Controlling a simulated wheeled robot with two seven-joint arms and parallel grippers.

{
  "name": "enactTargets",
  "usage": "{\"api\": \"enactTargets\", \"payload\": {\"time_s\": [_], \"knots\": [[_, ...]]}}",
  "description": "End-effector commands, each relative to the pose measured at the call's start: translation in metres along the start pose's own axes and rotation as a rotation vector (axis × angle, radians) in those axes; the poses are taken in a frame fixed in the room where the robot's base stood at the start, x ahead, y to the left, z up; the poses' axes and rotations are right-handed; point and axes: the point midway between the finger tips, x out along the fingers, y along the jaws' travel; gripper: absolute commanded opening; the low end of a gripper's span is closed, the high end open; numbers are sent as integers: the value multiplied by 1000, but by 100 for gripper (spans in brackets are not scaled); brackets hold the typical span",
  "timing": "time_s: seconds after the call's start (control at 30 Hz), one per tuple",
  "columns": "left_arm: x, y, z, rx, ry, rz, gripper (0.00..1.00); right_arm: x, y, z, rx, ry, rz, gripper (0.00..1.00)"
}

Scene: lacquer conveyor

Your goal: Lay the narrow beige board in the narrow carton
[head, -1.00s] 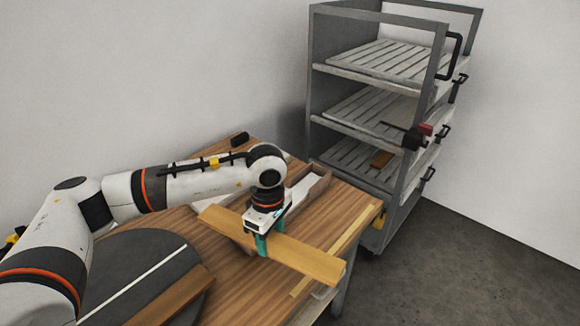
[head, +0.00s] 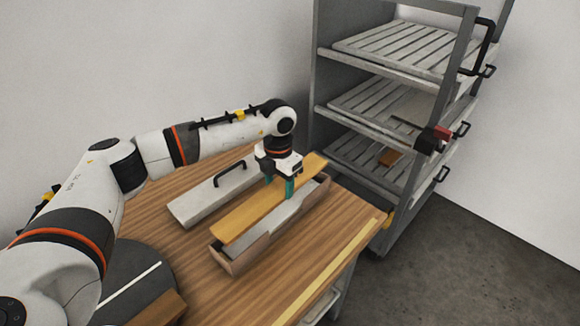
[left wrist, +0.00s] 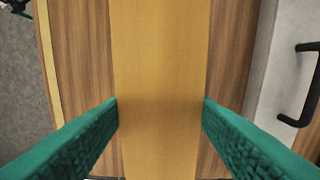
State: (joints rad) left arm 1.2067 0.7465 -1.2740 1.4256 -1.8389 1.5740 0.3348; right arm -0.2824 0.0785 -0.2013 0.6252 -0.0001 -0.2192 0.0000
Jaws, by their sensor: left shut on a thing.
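The narrow beige board (head: 250,212) is held lengthwise in my left gripper (head: 281,187), whose green fingers are shut on its edges. In the left wrist view the board (left wrist: 160,60) runs straight between the fingertips (left wrist: 161,102). The narrow carton (head: 252,252) is an open, brown-walled box with a pale inside, standing on the wooden table. In the head view the board runs roughly parallel to the carton and overlaps its left side and far end. It appears to be above the carton; the gap cannot be judged. My right gripper is not in view.
A grey lid-like slab (head: 190,207) with a black handle lies left of the carton. A dark round plate (head: 140,275) is at the near left. A yellow strip (head: 330,272) runs along the table's right edge. A grey shelf rack (head: 322,60) stands behind.

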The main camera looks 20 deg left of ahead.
Motion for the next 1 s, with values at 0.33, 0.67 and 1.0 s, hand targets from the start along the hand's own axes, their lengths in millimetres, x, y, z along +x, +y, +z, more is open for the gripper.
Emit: {"api": "enactTargets", "payload": {"time_s": [0.33, 0.67, 1.0], "knots": [[-1, 0, 0, 0, 0, 0, 24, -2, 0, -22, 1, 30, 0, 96], [11, 0, 0, 0, -1, 1, 24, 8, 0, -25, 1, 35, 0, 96], [36, 0, 0, 0, -1, 1, 24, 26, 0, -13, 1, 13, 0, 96]]}}
